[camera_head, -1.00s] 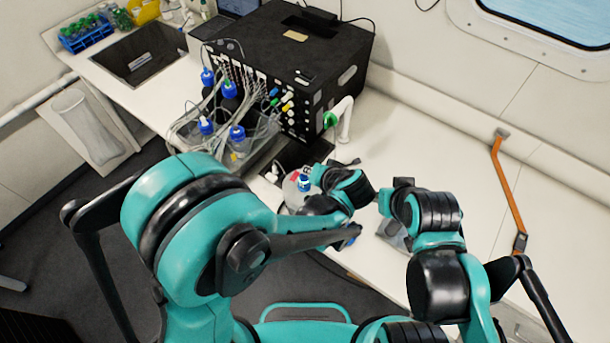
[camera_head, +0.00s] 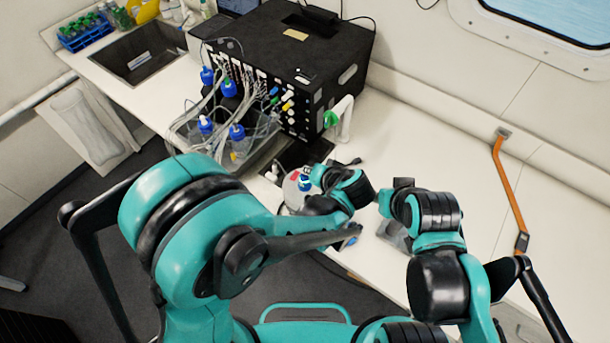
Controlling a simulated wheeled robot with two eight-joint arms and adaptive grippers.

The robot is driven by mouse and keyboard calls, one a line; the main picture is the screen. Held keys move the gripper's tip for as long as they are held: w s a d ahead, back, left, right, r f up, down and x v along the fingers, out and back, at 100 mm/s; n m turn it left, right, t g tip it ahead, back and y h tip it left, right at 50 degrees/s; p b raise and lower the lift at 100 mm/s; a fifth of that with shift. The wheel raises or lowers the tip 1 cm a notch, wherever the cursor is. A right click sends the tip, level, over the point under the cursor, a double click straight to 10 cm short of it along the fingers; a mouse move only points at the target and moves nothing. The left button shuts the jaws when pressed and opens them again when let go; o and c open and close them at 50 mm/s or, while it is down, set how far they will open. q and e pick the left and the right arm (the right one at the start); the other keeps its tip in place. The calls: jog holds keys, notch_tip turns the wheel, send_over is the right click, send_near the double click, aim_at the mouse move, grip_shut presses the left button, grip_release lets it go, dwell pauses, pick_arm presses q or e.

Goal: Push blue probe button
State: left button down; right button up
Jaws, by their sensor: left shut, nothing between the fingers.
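A white rounded device (camera_head: 293,193) with red and blue marks on top sits on the bench, partly hidden by my left arm. A small blue button-like part (camera_head: 304,183) shows on its top, close beside my left wrist. My left gripper (camera_head: 347,163) is shut and empty, small and dark at the far end of the left arm, just right of the device. I cannot tell whether it touches anything. My right arm's wrist is at the centre right, over the bench; its fingers are not clear. Which blue part is the probe button is too small to tell.
A black instrument box (camera_head: 290,65) stands behind, with tubes running to blue-capped bottles (camera_head: 237,135) in a tray. A grey object (camera_head: 393,234) lies below my right wrist.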

pick_arm(q)
jog(key=shift+f, duration=0.2)
jog(key=shift+r, duration=0.6)
notch_tip(320, 180, up, 6)
jog(key=p, duration=0.4)
jog(key=shift+p, duration=0.3)
jog(key=shift+a, duration=0.1)
